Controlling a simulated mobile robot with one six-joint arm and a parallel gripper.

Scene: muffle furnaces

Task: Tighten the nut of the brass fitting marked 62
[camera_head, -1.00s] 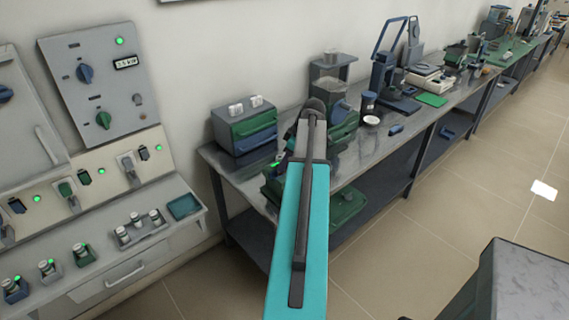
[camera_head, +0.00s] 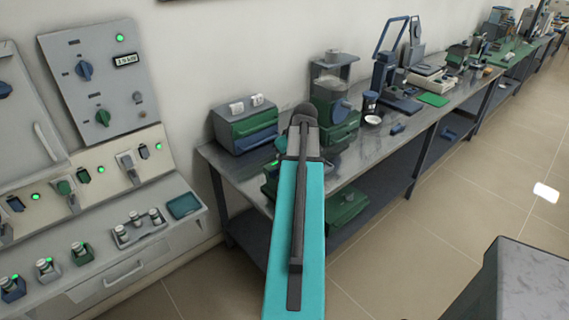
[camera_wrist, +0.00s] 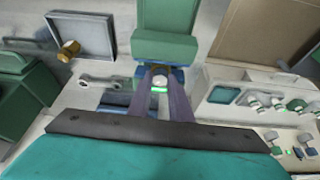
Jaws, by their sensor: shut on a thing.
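A brass fitting (camera_wrist: 69,50) shows in the wrist view at the upper left, by the edge of a shallow grey tray (camera_wrist: 88,30). No number is readable on it. My gripper (camera_wrist: 160,78) is in the middle of the wrist view. Its two dark fingers are shut on a small pale piece (camera_wrist: 160,83) with a bright green band; what it is I cannot tell clearly. The brass fitting is apart from the fingers, to their left. A grey wrench (camera_wrist: 100,82) lies below the tray, left of the fingers. In the head view my arm hides the gripper's fingertips.
In the wrist view, a green block (camera_wrist: 165,42) stands just beyond the fingertips. A green box (camera_wrist: 22,95) is at the left. In the head view, a metal bench (camera_head: 350,170) carries several instruments, and a wall panel (camera_head: 98,80) with a vial shelf stands at the left.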

